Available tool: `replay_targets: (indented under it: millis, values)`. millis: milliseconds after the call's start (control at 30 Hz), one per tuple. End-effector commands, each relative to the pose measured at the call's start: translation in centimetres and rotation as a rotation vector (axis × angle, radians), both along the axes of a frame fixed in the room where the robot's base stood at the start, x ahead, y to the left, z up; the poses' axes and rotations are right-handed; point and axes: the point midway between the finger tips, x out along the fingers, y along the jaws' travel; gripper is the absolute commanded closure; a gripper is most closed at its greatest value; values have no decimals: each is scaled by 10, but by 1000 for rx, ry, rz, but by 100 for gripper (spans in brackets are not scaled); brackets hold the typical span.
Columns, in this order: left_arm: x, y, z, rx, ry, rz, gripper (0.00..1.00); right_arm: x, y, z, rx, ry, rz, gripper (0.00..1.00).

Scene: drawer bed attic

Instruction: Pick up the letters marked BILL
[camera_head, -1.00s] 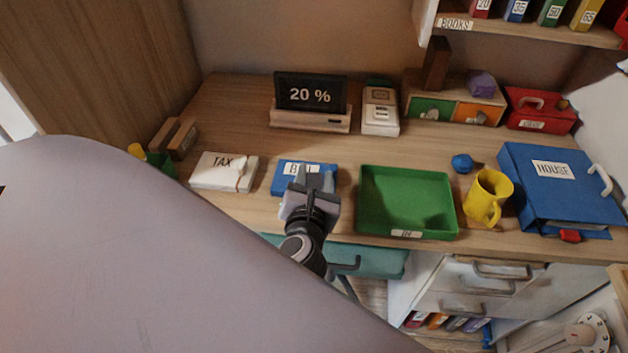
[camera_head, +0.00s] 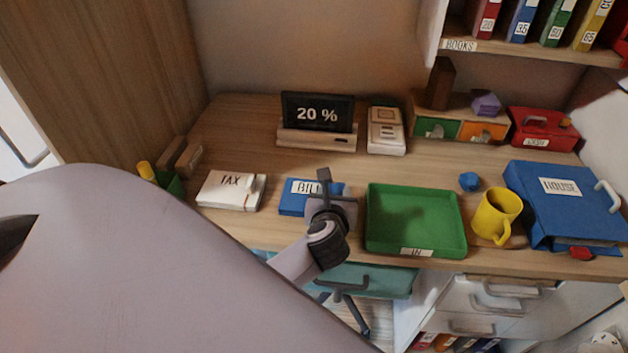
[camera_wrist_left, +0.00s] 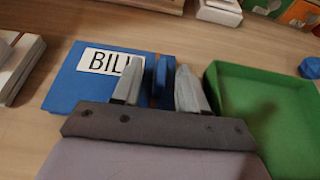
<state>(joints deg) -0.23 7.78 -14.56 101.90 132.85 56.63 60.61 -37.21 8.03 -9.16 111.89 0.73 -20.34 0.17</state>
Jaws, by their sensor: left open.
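The blue letters marked BILL (camera_head: 299,197) lie flat on the desk between the white TAX letters and the green tray. Their label also shows in the left wrist view (camera_wrist_left: 85,75). My left gripper (camera_head: 332,190) is at their right end and hides part of it. In the left wrist view its two fingers (camera_wrist_left: 158,78) are open and apart, with a blue part of the letters showing between them. The left finger overlaps the label's end. I cannot tell whether the fingers touch the letters. My right gripper is not in view.
White TAX letters (camera_head: 226,202) lie to the left. The green IN tray (camera_head: 415,252) is close to the right of my gripper. A yellow mug (camera_head: 495,216) and blue HOUSE binder (camera_head: 560,215) are farther right. A 20 % display (camera_head: 317,112) stands behind. The desk between is clear.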

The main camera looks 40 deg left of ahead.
Motion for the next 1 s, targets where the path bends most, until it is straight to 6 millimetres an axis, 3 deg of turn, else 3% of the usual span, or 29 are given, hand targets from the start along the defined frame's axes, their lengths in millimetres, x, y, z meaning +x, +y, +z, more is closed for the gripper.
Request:
replay_targets:
  millis: [233,300,367,767,1000]
  values:
    - [1,1,0,0,0,-1,61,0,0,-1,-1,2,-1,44]
    - [1,1,0,0,0,-1,84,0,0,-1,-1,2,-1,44]
    - [1,0,0,0,0,-1,100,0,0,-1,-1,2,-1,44]
    - [1,0,3,0,-2,-1,100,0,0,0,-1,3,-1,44]
    - [1,0,32,-2,-6,0,100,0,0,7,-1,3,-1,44]
